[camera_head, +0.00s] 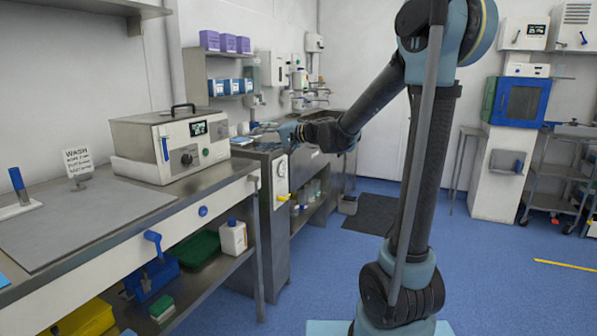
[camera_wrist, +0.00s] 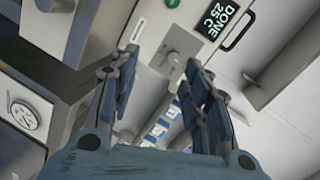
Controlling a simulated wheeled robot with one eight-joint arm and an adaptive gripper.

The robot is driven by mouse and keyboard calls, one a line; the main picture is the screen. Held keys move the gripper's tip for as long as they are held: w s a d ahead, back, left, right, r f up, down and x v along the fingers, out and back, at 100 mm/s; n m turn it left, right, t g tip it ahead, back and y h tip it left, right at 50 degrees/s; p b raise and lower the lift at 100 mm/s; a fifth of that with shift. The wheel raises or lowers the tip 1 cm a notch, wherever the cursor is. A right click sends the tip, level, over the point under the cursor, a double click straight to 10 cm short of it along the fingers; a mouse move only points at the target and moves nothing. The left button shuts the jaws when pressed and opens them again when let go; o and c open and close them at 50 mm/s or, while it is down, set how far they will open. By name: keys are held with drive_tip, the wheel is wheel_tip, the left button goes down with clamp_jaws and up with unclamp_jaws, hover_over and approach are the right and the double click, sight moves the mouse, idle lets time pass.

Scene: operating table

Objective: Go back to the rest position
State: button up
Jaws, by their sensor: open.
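My gripper (camera_wrist: 160,90) shows in the wrist view with its two jointed fingers spread apart and nothing between them. In the head view my gripper (camera_head: 262,128) is at the end of my arm, which reaches left toward the steel counter, and its fingers are small and hard to make out there. It is beside the right side of the steel box-shaped device (camera_head: 178,142) with a dark display. In the wrist view a pale panel with a knob and a lit green display reading DONE 25 C (camera_wrist: 222,20) is beyond the fingers.
The left counter (camera_head: 80,215) carries a grey mat and a WASH sign (camera_head: 78,160). A unit with a round dial (camera_head: 281,170) stands below my gripper. Shelves with purple and blue boxes (camera_head: 225,42) are above. The blue floor (camera_head: 330,265) is open in the middle. A cart (camera_head: 555,175) stands at right.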

drive_tip(key=s+d+f+g+h, duration=0.1)
drive_tip(key=s+d+f+h, duration=0.4)
drive_tip(key=s+d+f, duration=0.3)
drive_tip(key=s+d+f+g+h, duration=0.1)
drive_tip(key=s+d+f+h, duration=0.4)
drive_tip(key=s+d+f, duration=0.4)
drive_tip(key=s+d+f+g+h, duration=0.1)
drive_tip(key=s+d+f+h, duration=0.3)
drive_tip(key=s+d, duration=1.2)
drive_tip(key=d+f, duration=0.4)
drive_tip(key=shift+s+f+n+h, duration=0.3)
drive_tip(key=shift+s+n+h, duration=0.05)
drive_tip(key=shift+n+h, duration=0.05)
